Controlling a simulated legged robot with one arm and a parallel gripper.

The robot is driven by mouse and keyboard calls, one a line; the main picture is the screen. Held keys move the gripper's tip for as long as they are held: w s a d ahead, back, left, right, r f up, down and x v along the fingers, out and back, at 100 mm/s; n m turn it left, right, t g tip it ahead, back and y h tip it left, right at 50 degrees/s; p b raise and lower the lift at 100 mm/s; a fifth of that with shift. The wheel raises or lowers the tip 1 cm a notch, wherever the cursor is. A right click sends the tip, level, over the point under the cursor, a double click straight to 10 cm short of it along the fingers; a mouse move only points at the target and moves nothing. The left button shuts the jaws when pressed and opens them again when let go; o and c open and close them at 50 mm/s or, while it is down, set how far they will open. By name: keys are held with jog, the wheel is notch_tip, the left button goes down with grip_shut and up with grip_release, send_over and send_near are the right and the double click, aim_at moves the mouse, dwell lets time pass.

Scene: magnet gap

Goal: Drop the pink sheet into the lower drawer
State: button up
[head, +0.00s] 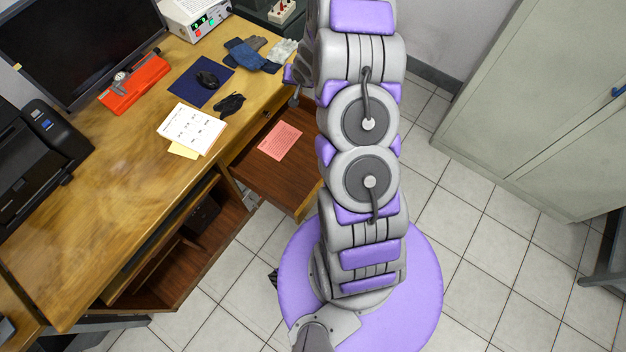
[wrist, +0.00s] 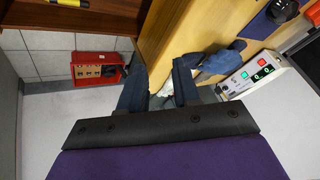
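The pink sheet (head: 280,141) lies flat inside an open wooden drawer (head: 262,182) that is pulled out from the desk in the head view. I cannot tell from this view whether this is the lower drawer. My gripper's two dark blue fingers (wrist: 159,90) stand apart in the wrist view, with nothing held between them. They point toward the desk edge and the gloves, and the pink sheet does not show there. In the head view my arm hides most of the gripper and covers the drawer's right side.
The desk (head: 110,160) holds a printer (head: 40,150), a red tool (head: 135,85), a mouse pad (head: 190,90), white papers (head: 191,128), gloves (head: 250,55) and a power supply (head: 195,15). A grey cabinet (head: 540,100) stands right.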

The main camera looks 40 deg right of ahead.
jog(key=s+a+r+n+g+h, duration=0.1)
jog(key=s+a+r+n+g, duration=0.1)
jog(key=s+a+r, duration=0.5)
jog(key=s+a+r+n+g, duration=0.25)
jog(key=s+r, duration=0.55)
jog(key=r, duration=0.4)
jog(key=s+a+r+n+g, duration=0.1)
jog(key=s+a+r, duration=0.2)
jog(key=s, duration=0.6)
jog(key=s+a+r+n+g+y, duration=0.1)
jog(key=s+a+r, duration=0.2)
jog(key=s, duration=0.6)
jog(key=s+a+r+n+g, duration=0.1)
jog(key=s+a+r+g, duration=0.1)
jog(key=s+a, duration=0.4)
jog(key=s+r, duration=0.1)
jog(key=s, duration=0.2)
jog(key=shift+s+a, duration=0.25)
jog(key=shift+a, duration=0.15)
